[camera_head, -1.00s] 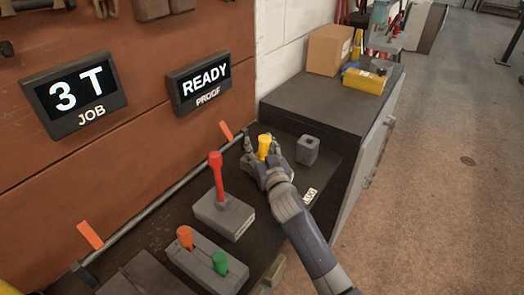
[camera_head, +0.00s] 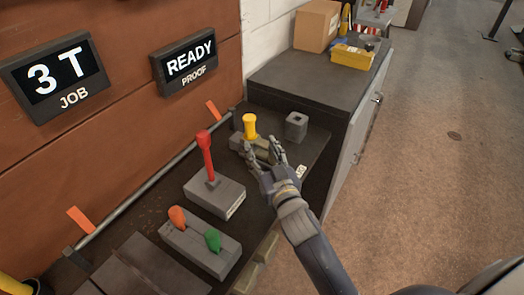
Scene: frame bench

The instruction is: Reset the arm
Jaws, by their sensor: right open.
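My right gripper (camera_head: 262,152) is open. Its fingers stand just in front of the yellow peg (camera_head: 250,127), which is upright on a low grey block at the back of the dark bench. A narrow gap seems to separate fingers and peg, but contact is hard to rule out. The base of the peg is partly hidden by the fingers. A red lever (camera_head: 205,155) rises from a grey block (camera_head: 214,196) left of my gripper, leaning slightly left. My left gripper is not in view.
An orange knob (camera_head: 177,217) and a green knob (camera_head: 212,240) sit on a nearer block. A grey socket block (camera_head: 296,126) stands right of the peg. Signs reading "3 T JOB" (camera_head: 57,76) and "READY PROOF" (camera_head: 185,61) hang behind. A cardboard box (camera_head: 316,25) stands on the cabinet.

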